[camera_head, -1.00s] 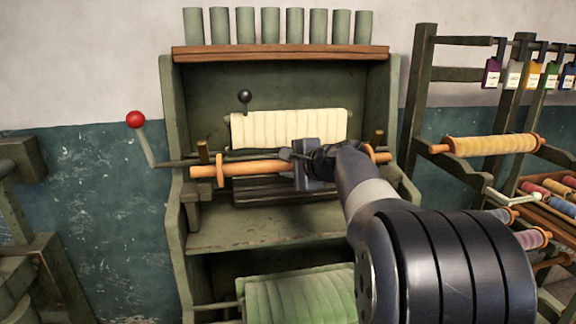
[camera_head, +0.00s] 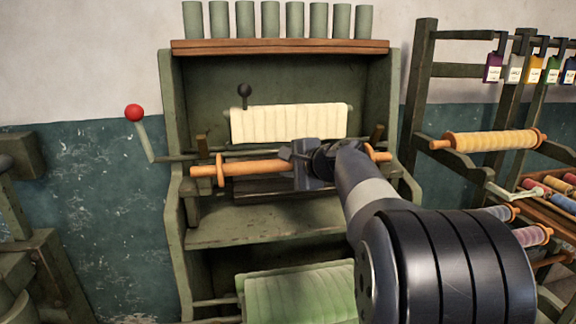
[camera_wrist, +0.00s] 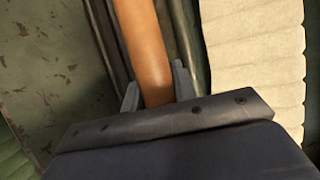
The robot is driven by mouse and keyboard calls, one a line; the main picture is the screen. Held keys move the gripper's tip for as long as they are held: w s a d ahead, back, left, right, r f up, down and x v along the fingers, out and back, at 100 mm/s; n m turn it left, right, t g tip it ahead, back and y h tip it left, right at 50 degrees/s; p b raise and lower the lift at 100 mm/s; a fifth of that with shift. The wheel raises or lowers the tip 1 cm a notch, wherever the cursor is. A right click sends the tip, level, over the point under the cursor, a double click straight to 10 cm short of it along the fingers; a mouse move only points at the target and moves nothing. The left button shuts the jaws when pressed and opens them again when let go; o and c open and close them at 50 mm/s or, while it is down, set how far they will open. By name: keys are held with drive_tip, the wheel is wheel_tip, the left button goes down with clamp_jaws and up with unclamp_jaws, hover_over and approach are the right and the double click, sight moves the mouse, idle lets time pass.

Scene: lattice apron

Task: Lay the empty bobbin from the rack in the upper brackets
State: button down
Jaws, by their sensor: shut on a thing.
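The empty bobbin (camera_head: 248,168) is a bare orange-brown wooden rod with a round flange near each end. It lies level across the front of the green machine. My gripper (camera_head: 305,163) is shut on it near the middle. In the wrist view the bobbin (camera_wrist: 147,50) runs between the two fingertips (camera_wrist: 155,88). Upright wooden brackets stand at the left (camera_head: 202,148) and right (camera_head: 376,134), near the bobbin's ends. I cannot tell whether its ends touch them. My arm hides part of the right end.
A cream-wound roll (camera_head: 288,124) sits behind the bobbin. A green-wound roll (camera_head: 300,296) is below. A red-knobbed lever (camera_head: 135,114) stands at left. The rack (camera_head: 418,90) at right holds a yellow-wound bobbin (camera_head: 490,142). Several green cylinders (camera_head: 268,20) stand on the top shelf (camera_head: 280,47).

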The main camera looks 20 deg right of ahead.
drive_tip(key=shift+f+b, duration=0.3)
idle(0.5)
drive_tip(key=c, duration=1.1)
unclamp_jaws()
drive_tip(key=shift+o, duration=0.2)
drive_tip(key=b+v, duration=0.1)
drive_tip(key=v, duration=1)
drive_tip(key=shift+a+f, duration=0.1)
